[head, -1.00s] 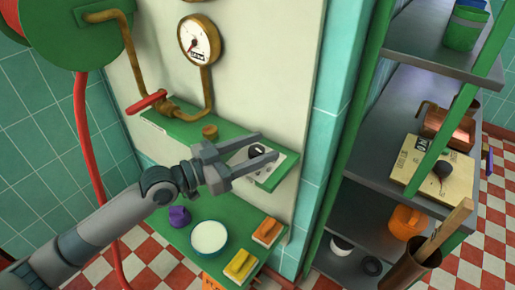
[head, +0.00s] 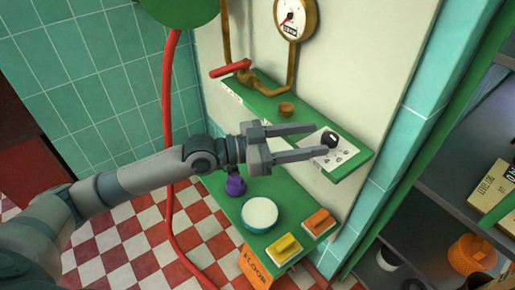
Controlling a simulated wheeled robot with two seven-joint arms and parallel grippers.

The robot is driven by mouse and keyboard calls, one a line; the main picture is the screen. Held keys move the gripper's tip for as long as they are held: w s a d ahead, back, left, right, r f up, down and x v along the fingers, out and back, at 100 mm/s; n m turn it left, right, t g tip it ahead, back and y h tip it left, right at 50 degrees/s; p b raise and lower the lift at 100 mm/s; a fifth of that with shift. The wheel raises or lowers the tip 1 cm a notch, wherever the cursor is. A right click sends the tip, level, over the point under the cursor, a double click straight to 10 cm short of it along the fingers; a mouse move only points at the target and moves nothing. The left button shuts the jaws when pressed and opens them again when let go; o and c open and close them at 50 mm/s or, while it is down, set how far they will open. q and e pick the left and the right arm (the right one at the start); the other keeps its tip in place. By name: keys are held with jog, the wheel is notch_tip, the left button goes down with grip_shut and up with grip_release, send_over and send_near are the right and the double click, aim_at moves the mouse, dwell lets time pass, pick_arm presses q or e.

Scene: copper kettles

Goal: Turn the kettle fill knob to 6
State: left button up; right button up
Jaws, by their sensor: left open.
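The knob shows just at the fingertips, with the lower finger partly over the plate; contact cannot be told. My right gripper is not in view.
A red-handled valve (head: 230,69) and a round gauge (head: 291,17) are above the shelf. The lower green shelf (head: 290,202) holds a purple knob (head: 236,186), a white round button (head: 260,213), a yellow switch (head: 286,246) and an orange switch (head: 319,221). A red hose (head: 169,110) hangs behind my arm.

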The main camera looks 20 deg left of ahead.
pick_arm(q)
jog(key=b+v, duration=0.8)
jog(key=v, duration=0.3)
jog(key=shift+s+a, duration=0.15)
jog(key=shift+a, duration=0.1)
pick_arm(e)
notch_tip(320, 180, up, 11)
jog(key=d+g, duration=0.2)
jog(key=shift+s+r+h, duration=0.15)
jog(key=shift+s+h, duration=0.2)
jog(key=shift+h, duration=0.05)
